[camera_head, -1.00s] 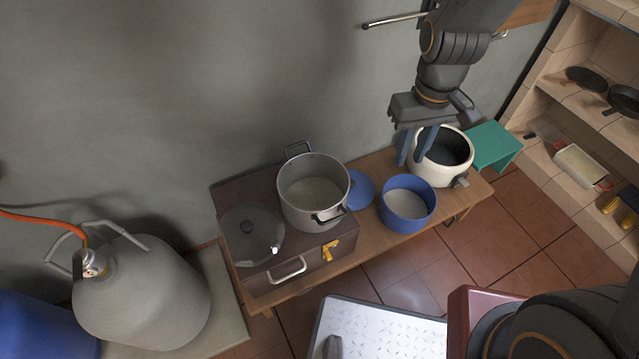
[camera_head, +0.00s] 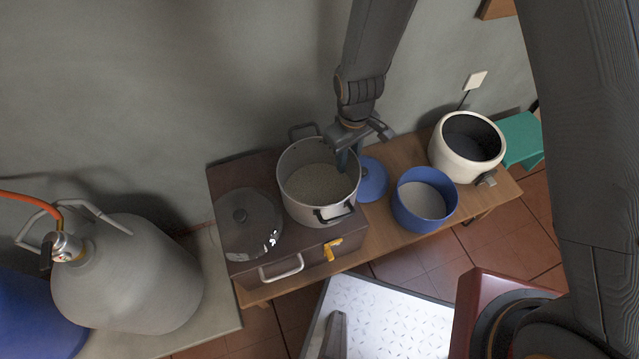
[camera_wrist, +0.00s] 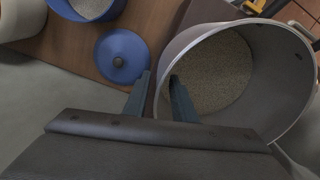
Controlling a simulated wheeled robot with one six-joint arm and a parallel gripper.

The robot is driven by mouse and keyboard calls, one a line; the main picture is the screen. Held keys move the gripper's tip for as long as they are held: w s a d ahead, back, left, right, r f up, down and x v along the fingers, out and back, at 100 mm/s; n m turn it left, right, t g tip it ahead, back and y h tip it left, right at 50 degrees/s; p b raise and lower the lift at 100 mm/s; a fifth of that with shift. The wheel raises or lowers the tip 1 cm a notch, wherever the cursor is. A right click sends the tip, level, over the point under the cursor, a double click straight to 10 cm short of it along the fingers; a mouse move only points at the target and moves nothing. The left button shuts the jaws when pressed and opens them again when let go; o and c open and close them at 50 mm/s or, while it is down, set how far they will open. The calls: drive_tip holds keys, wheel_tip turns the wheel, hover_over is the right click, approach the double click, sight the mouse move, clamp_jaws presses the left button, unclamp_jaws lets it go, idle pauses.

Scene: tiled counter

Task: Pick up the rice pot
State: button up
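The rice pot is a large silver pot (camera_head: 300,209) with two handles and pale grains inside. It stands on the dark brown box in the head view. In the wrist view the pot (camera_wrist: 292,62) fills the right side, with grains in its bottom. My gripper (camera_head: 349,163) is at the pot's right rim. In the wrist view its fingers (camera_wrist: 159,80) are apart, one outside the wall and one over the inside, with the rim between them. I see a gap there and cannot tell whether either finger touches the wall.
A dark lid (camera_head: 240,215) lies on the box (camera_head: 305,262) left of the pot. A blue lid (camera_head: 371,181), a blue pot (camera_head: 420,213) with pale contents and a white cooker (camera_head: 460,164) are on the wooden table to the right. A grey gas cylinder (camera_head: 130,280) stands at left.

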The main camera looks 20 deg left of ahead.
sight(348, 167)
wheel_tip(348, 167, down, 3)
drive_tip(key=shift+d+f, duration=0.1)
drive_tip(key=shift+d, duration=0.05)
drive_tip(key=shift+c, duration=0.2)
clamp_jaws()
idle(1.2)
